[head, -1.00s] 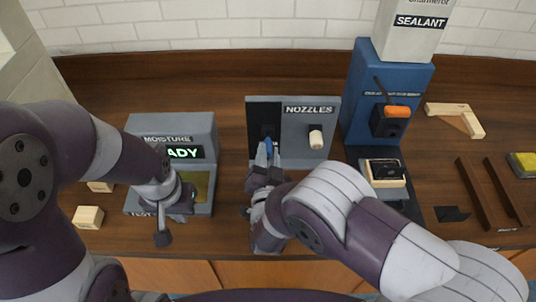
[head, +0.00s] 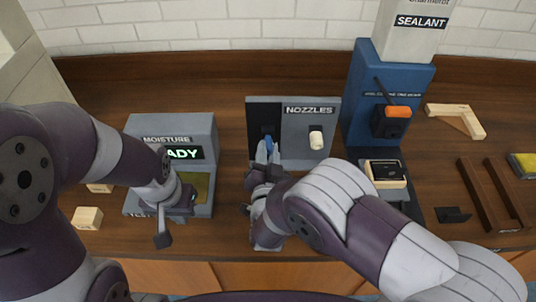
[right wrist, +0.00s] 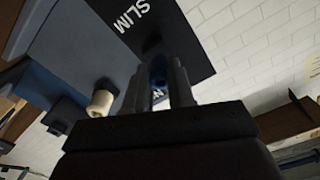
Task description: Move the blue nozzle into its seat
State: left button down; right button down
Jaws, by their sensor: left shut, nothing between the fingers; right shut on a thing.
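The blue nozzle (head: 268,143) is at the left, dark half of the grey NOZZLES board (head: 308,156). My right gripper (head: 267,152) is shut on it, in front of that half. In the right wrist view the blue nozzle (right wrist: 158,72) shows dark between the fingers (right wrist: 160,85), in front of a black panel marked SLIM. The fingers hide much of the nozzle, and I cannot tell how deep it sits in the seat. My left gripper (head: 163,239) is shut and empty in front of the MOISTURE box (head: 146,128).
A cream nozzle (head: 316,139) sits on the right half of the board. The blue SEALANT machine (head: 357,97) stands to the right. Wooden blocks (head: 87,218) lie at the left. A wooden corner frame (head: 457,118) and dark rails (head: 478,192) lie at the right.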

pick_arm(q)
jog(key=shift+f+b, duration=0.35)
pick_arm(e)
jog(key=shift+w, duration=0.85)
jog(key=c, duration=0.9)
grip_release()
pick_arm(q)
jog(key=shift+f, duration=0.1)
pick_arm(e)
jog(key=shift+f, duration=0.1)
